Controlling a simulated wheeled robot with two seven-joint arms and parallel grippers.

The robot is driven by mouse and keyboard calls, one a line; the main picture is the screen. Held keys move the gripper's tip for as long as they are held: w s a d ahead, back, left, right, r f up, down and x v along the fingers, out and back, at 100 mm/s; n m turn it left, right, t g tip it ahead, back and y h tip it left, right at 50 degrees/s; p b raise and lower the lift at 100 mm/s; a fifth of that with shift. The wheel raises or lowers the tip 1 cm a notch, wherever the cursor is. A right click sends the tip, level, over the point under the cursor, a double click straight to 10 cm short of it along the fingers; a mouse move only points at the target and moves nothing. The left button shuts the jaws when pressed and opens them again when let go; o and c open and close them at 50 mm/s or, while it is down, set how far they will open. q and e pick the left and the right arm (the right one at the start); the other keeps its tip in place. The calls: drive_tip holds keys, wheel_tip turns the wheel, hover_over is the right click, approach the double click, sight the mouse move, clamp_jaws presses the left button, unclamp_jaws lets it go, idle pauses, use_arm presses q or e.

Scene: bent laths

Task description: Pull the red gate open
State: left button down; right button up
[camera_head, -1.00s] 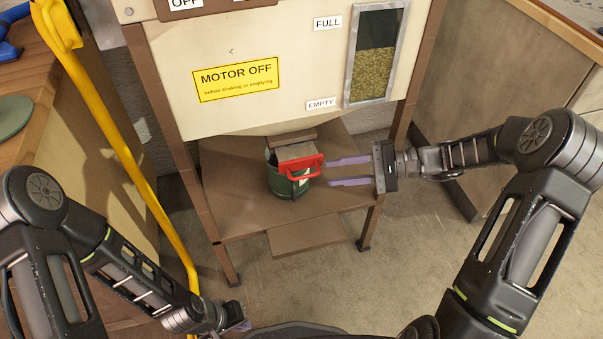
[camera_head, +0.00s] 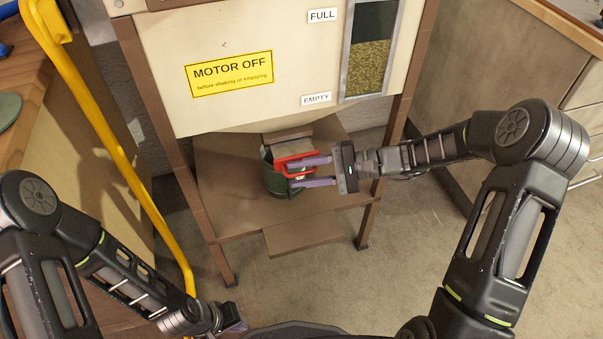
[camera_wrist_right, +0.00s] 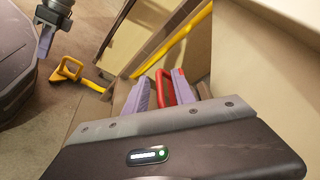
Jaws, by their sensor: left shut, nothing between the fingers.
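The red gate handle (camera_head: 283,169) sits at the hopper outlet, above and in front of a green can (camera_head: 270,181). My right gripper (camera_head: 304,174) is open at the handle, its two purple fingers spread, one above the other. In the right wrist view the red handle (camera_wrist_right: 165,88) shows between the fingers; I cannot tell if either finger touches it. My left gripper (camera_head: 238,326) is shut and empty, low near the bottom edge, far from the gate. The left gripper also shows in the right wrist view (camera_wrist_right: 45,42).
The hopper cabinet carries a yellow MOTOR OFF sign (camera_head: 228,74) and a level window (camera_head: 370,52). The can stands on the brown shelf (camera_head: 230,212) between the legs. A long yellow bar (camera_head: 110,150) runs down at left. A wooden counter (camera_head: 60,130) stands left, a cabinet (camera_head: 520,70) right.

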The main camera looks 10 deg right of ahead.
drive_tip(key=shift+c, duration=0.5)
clamp_jaws()
drive_tip(key=shift+s+f, duration=0.1)
drive_tip(key=shift+s, duration=0.05)
idle(0.8)
